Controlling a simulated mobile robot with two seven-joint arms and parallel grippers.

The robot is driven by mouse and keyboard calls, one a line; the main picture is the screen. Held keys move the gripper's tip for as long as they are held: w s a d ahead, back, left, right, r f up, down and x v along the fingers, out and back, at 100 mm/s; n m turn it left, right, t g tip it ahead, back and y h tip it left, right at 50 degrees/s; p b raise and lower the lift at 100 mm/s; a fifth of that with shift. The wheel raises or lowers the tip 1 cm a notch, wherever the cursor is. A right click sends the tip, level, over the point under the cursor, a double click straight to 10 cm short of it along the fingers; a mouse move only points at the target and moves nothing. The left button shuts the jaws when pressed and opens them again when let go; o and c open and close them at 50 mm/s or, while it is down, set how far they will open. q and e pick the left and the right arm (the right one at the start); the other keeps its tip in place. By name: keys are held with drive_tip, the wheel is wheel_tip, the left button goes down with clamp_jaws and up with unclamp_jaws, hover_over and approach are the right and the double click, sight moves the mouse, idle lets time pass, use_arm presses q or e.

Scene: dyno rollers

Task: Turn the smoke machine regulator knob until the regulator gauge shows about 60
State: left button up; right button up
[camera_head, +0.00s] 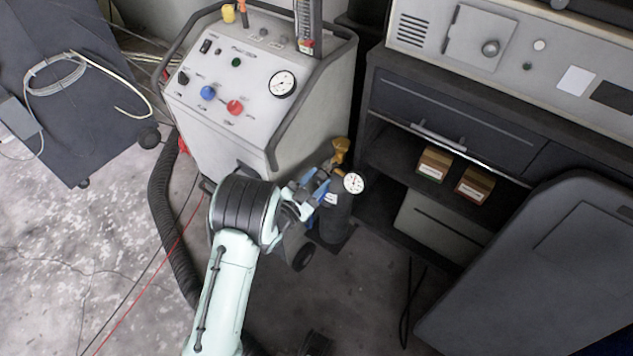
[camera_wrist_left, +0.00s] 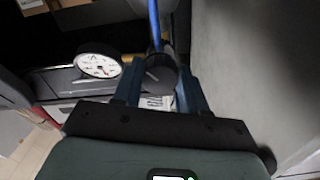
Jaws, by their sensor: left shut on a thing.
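The regulator gauge (camera_head: 354,183) is a small white dial with a red mark, on top of a dark gas bottle (camera_head: 337,220). It also shows in the left wrist view (camera_wrist_left: 98,65), tilted, left of the fingers; its numbers are too small to read. My left gripper (camera_head: 318,190) is just left of the gauge in the head view. Its blue fingers (camera_wrist_left: 160,85) are shut on the dark round regulator knob (camera_wrist_left: 157,77), which has a pale line on its face. In the head view the fingers hide the knob. My right gripper is in neither view.
The grey smoke machine (camera_head: 223,130) with its control panel stands behind my left arm. A brass-coloured valve (camera_head: 341,148) rises above the bottle. A dark shelf cabinet with small boxes (camera_head: 434,163) is to the right. A black hose (camera_head: 163,205) runs along the floor at left.

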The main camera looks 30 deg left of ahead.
use_arm(q)
drive_tip(key=o, duration=1.1)
drive_tip(key=shift+c, duration=0.2)
drive_tip(key=shift+s, duration=0.1)
drive_tip(key=s+a, duration=0.1)
drive_tip(key=s, duration=1.2)
drive_tip(key=shift+s+p, duration=0.15)
drive_tip(key=shift+p, duration=0.25)
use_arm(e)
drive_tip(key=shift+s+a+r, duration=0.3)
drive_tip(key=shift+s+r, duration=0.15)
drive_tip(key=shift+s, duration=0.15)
